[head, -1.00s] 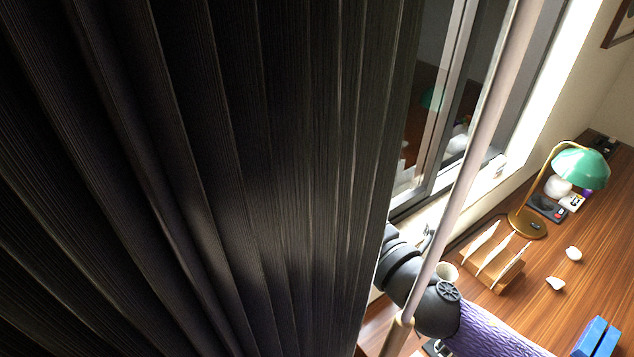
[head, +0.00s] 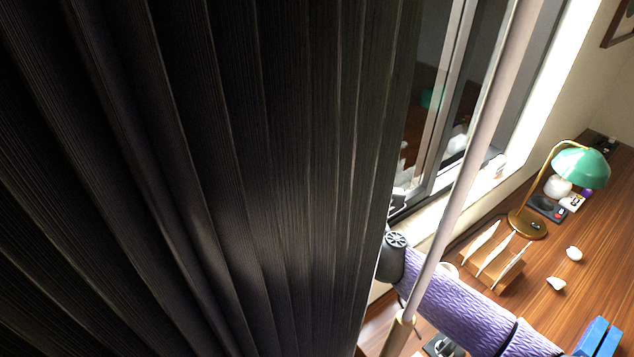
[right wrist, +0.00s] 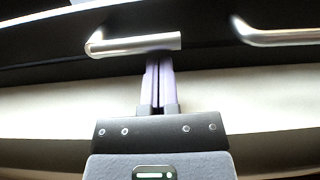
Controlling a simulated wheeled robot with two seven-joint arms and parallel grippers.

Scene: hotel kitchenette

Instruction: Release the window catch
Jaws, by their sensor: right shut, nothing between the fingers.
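The window (head: 440,140) has dark sliding frames and shows right of the curtain in the head view. In the right wrist view a silver lever-like bar (right wrist: 135,45), which looks like the window catch, lies across a dark frame. A second silver bar (right wrist: 278,37) is at the right. My right gripper (right wrist: 159,62) is shut and empty, its purple fingers together. Their tips meet the underside of the left bar in the picture; I cannot tell whether they touch it. In the head view the curtain hides this gripper. My left gripper is in neither view.
A dark pleated curtain (head: 230,180) fills the left of the head view. A pale pole (head: 470,165) slants in front of the window. A wooden desk (head: 575,240) at the right holds a green lamp (head: 580,167), a letter rack (head: 492,265) and small items.

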